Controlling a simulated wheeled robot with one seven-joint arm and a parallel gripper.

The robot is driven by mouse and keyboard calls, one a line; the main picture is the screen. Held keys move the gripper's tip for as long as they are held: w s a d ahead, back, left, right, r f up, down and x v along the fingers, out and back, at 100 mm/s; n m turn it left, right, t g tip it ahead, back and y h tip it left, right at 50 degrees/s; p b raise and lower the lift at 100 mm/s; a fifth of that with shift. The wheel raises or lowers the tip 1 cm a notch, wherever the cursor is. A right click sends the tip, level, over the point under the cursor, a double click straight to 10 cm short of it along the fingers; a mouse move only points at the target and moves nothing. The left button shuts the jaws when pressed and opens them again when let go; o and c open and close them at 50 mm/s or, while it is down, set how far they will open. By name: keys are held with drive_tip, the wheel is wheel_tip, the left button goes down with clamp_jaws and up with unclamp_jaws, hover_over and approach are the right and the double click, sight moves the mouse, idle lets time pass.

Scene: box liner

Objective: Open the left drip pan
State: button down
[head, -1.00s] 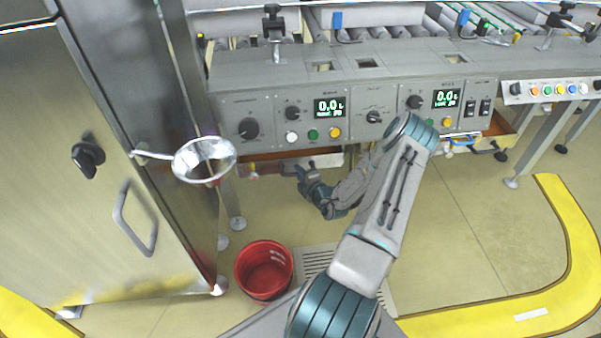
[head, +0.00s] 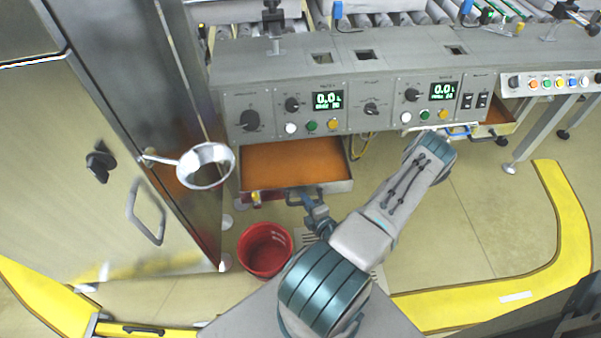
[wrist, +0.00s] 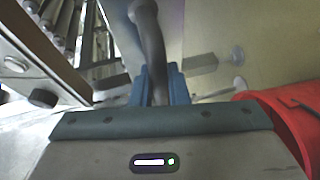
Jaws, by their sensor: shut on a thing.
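The left drip pan (head: 295,168) is a shallow grey tray with an orange-brown inside, under the left part of the control panel. It is pulled out towards me, with much of its inside showing. My gripper (head: 308,197) is at the pan's front edge. In the wrist view, my gripper (wrist: 160,85) has its blue fingers shut on a dark curved handle (wrist: 147,30). The right drip pan (head: 492,128) sits under the panel at the right, partly hidden by my arm.
A red bucket (head: 265,250) stands on the floor just below the pan and also shows in the wrist view (wrist: 292,110). A steel cabinet (head: 120,150) with a round metal strainer (head: 205,166) stands at the left. Open floor lies to the right.

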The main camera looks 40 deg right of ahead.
drive_tip(key=s+a+p, duration=0.1)
drive_tip(key=s+a, duration=0.6)
drive_tip(key=s, duration=0.5)
drive_tip(key=shift+a+r, duration=0.15)
drive_tip(key=shift+r, duration=0.1)
drive_tip(key=c, duration=1.5)
unclamp_jaws()
drive_tip(key=shift+o, duration=0.5)
drive_tip(key=shift+s+a, duration=0.1)
drive_tip(key=shift+s, duration=0.05)
drive_tip(key=shift+r, duration=0.1)
drive_tip(key=shift+s+a, duration=0.1)
drive_tip(key=shift+s, duration=0.05)
